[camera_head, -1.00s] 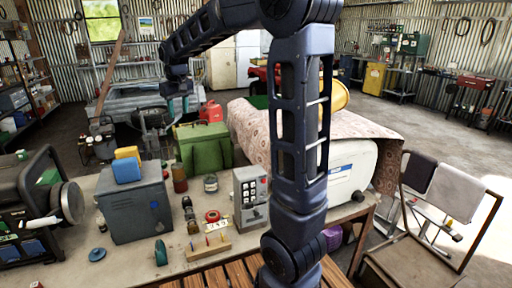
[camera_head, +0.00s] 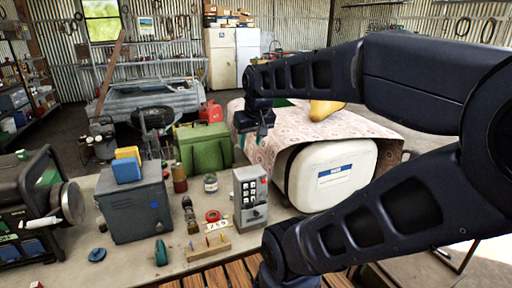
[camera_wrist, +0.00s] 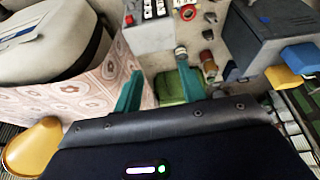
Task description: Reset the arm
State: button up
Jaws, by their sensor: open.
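My gripper (camera_head: 256,136) hangs above the patterned cloth, just right of the green bag, in the head view. Its teal fingers are apart with nothing held between them. In the wrist view my gripper (camera_wrist: 158,88) also shows its two teal fingers spread. Between and beyond them are the cloth's edge and a patch of green. My arm is folded across the right half of the head view and hides part of the room behind it.
A white cooler (camera_head: 334,178) stands right, by the patterned cloth (camera_head: 262,142) with a yellow object (camera_head: 322,109) on it. The workbench (camera_head: 105,268) holds a grey box (camera_head: 136,210), a keypad box (camera_head: 250,196) and small items. The green bag (camera_head: 204,150) stands behind.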

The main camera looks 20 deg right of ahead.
jog(key=shift+s+d+f, duration=0.2)
jog(key=shift+s+f, duration=0.2)
jog(key=shift+s, duration=0.2)
jog(key=shift+s+d+f, duration=0.2)
jog(key=shift+s+f, duration=0.15)
jog(key=shift+s, duration=0.2)
